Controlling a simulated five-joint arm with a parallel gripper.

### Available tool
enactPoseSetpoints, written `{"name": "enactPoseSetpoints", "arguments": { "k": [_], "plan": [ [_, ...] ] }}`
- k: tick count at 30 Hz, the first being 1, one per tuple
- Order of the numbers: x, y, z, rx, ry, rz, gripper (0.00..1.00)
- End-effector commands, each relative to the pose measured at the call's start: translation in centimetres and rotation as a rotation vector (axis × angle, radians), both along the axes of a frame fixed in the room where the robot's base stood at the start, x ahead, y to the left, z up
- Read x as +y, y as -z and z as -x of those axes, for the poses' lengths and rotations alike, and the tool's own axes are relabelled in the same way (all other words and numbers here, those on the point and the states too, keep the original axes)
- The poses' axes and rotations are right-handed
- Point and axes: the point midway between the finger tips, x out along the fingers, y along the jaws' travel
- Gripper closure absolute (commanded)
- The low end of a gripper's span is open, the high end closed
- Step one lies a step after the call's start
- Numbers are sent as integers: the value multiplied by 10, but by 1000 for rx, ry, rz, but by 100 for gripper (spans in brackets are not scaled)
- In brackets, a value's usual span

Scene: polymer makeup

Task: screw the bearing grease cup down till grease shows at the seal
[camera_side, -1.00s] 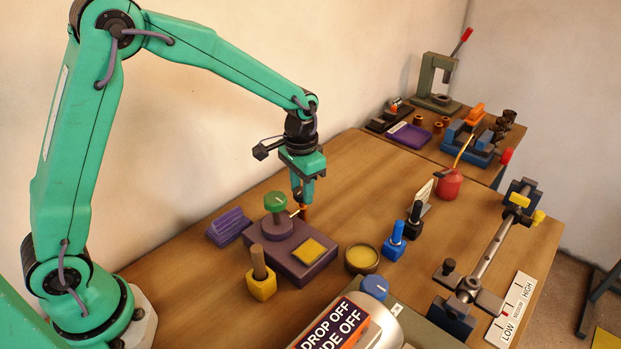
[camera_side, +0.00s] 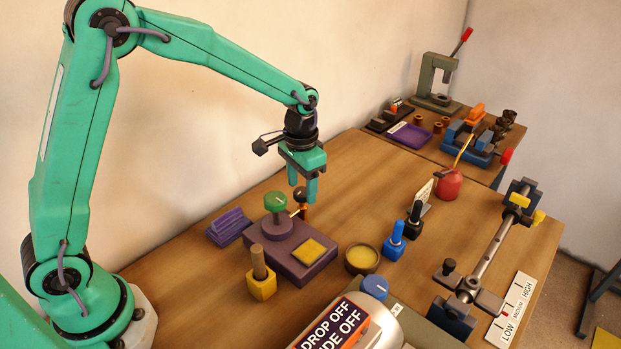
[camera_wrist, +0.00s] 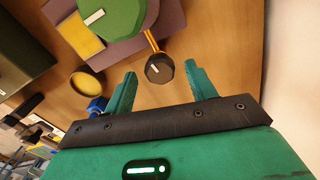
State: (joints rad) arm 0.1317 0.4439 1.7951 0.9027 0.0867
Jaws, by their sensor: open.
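The grease cup (camera_side: 300,196) has a dark cap with a white mark and stands on a copper stem beside the purple bearing block (camera_side: 287,240). In the wrist view the cap (camera_wrist: 159,70) lies ahead of and between the fingertips, joined to the block by a copper-coloured pipe. A green knob (camera_side: 275,202) with a white mark tops the block. My gripper (camera_side: 302,189) is open and empty, its fingers pointing down at the cup. It also shows in the wrist view (camera_wrist: 161,75). I cannot make out the seal or any grease there.
A round tub of yellow paste (camera_side: 361,258), a yellow-based holder (camera_side: 261,277), and blue (camera_side: 395,241) and black (camera_side: 414,223) holders stand close by. A red oil can (camera_side: 449,183) stands farther back. Table behind the cup is clear.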

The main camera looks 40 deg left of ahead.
Motion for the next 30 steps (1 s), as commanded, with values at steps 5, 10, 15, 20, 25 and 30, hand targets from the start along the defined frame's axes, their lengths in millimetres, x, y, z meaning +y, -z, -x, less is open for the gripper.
{"name": "enactPoseSetpoints", "arguments": {
  "k": [5, 10, 15, 20, 25, 30],
  "plan": [
    [0, -21, 0, -4, 0, 1, 44],
    [0, -44, 0, -4, 0, 1, 44],
    [0, -61, 0, -3, 0, 1, 44],
    [0, -68, 0, -1, 0, 0, 44],
    [0, -69, 0, 0, 0, 0, 44],
    [0, -69, 0, -1, 0, 0, 44]
  ]
}}
